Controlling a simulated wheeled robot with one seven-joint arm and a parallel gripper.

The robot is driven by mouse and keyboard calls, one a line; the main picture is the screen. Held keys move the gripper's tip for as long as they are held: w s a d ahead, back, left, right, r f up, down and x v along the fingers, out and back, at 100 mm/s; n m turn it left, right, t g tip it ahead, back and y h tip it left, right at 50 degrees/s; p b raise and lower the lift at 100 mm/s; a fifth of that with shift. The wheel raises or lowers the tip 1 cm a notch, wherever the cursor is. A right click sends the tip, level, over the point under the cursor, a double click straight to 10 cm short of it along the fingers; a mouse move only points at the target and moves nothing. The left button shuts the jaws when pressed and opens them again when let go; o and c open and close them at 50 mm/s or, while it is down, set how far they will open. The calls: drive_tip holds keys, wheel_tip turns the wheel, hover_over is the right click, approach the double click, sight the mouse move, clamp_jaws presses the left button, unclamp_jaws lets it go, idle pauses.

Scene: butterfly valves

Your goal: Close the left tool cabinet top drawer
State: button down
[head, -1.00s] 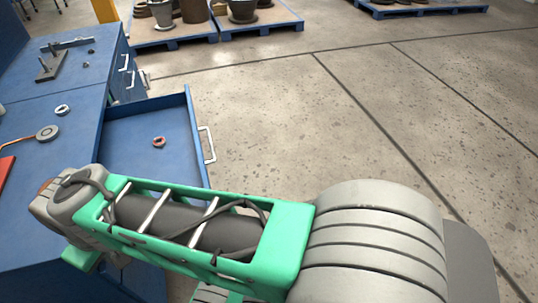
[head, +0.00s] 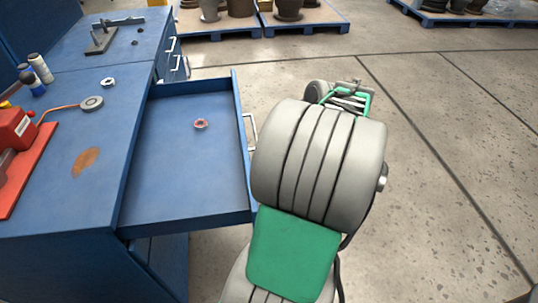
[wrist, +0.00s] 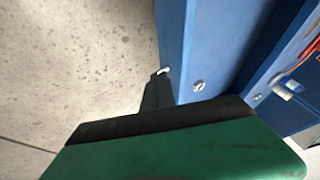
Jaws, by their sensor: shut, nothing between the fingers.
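The blue top drawer (head: 185,170) stands pulled out from the blue left tool cabinet (head: 100,205). Its white handle (head: 250,130) is on the outer face, partly behind my arm. A small red ring (head: 200,124) lies in the drawer. In the wrist view, the drawer front (wrist: 172,35) runs down the middle, with the ring (wrist: 198,86) behind it. My gripper (wrist: 158,82) is shut and empty, outside the drawer front. Its dark tip appears close to the white handle (wrist: 163,71); I cannot tell if they touch. My arm hides the gripper's tips in the head view.
On the cabinet top are a red tool (head: 15,130), a grey disc (head: 91,103) on an orange cord and several bottles (head: 40,68). A second blue cabinet section (head: 125,50) stands behind. Pallets with pots (head: 305,18) are farther back. The floor at right is clear.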

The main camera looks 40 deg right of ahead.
drive_tip(key=s+d+f+m+t, duration=0.1)
drive_tip(key=s+d+f, duration=0.1)
drive_tip(key=s+d, duration=0.4)
drive_tip(key=w+a+f, duration=0.3)
drive_tip(key=w+f, duration=0.3)
drive_tip(key=w, duration=0.4)
drive_tip(key=shift+w+h+b, duration=0.3)
drive_tip(key=shift+b, duration=0.15)
